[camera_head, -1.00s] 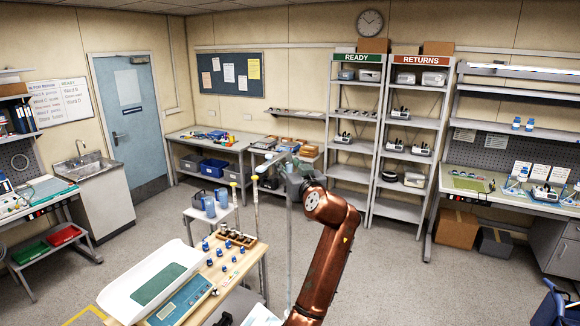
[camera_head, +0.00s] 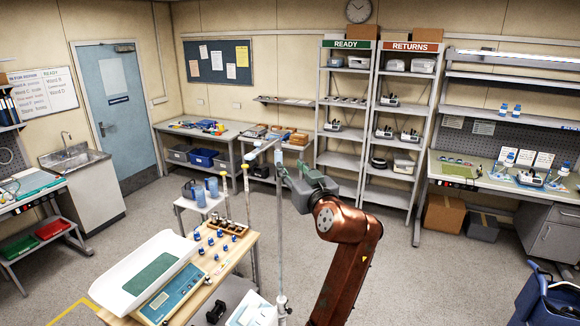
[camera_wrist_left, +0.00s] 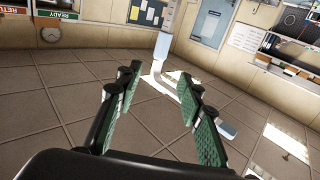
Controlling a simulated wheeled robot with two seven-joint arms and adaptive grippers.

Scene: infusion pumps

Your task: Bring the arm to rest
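My left arm (camera_head: 345,240), copper-coloured, reaches up from the bottom of the head view. Its grey gripper (camera_head: 290,170) is raised above the floor, overlapping the top part of a thin metal pole (camera_head: 281,245) in the picture. I cannot tell whether they touch. That view is upside down and looks past the fingers at the tiled ceiling and the walls. My right gripper is not in view.
Shelf racks marked READY (camera_head: 347,45) and RETURNS (camera_head: 410,47) stand at the back. A workbench (camera_head: 500,185) is on the right. The floor between is open.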

